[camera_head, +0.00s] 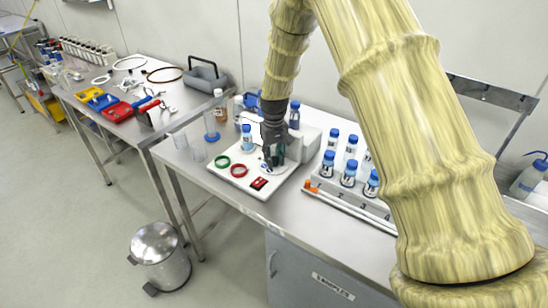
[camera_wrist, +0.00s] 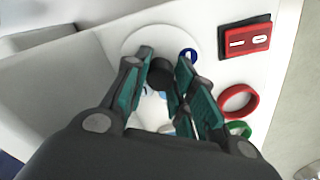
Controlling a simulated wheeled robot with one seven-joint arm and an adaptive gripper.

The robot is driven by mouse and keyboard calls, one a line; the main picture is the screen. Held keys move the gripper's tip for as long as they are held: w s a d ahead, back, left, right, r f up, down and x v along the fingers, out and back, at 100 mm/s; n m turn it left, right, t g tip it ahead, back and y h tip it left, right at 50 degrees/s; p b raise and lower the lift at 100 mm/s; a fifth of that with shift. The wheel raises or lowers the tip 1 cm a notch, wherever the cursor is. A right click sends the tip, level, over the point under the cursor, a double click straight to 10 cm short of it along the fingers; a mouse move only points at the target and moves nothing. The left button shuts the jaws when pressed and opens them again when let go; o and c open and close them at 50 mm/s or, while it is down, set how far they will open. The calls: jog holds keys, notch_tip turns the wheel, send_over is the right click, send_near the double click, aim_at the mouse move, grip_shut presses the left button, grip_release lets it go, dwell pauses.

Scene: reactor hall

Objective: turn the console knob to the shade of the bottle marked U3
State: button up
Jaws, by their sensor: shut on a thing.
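The white console (camera_head: 309,137) stands on the steel bench. Its dark round knob (camera_wrist: 160,73) sits on a pale disc in the wrist view. My gripper (camera_head: 272,160) points down over the console and is shut on the knob, with one finger on each side; it also shows in the wrist view (camera_wrist: 165,63). The gripper hides much of the disc and the knob in the head view. A blue ring (camera_wrist: 193,54), a red ring (camera_wrist: 238,101) and a green ring (camera_wrist: 238,129) lie beside the knob. Blue-capped bottles (camera_head: 348,174) stand in a rack; I cannot read a U3 mark.
A red rocker switch (camera_wrist: 245,37) is on the console. The white rack (camera_head: 325,191) is to the right. Clear glassware (camera_head: 198,150) stands left. A metal bin (camera_head: 158,252) stands on the floor.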

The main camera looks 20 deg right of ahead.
aim_at(274, 158)
jog(key=o, duration=1.1)
jog(key=shift+w, duration=0.1)
jog(key=shift+c, duration=0.2)
jog(key=shift+r, duration=0.15)
notch_tip(274, 158, up, 12)
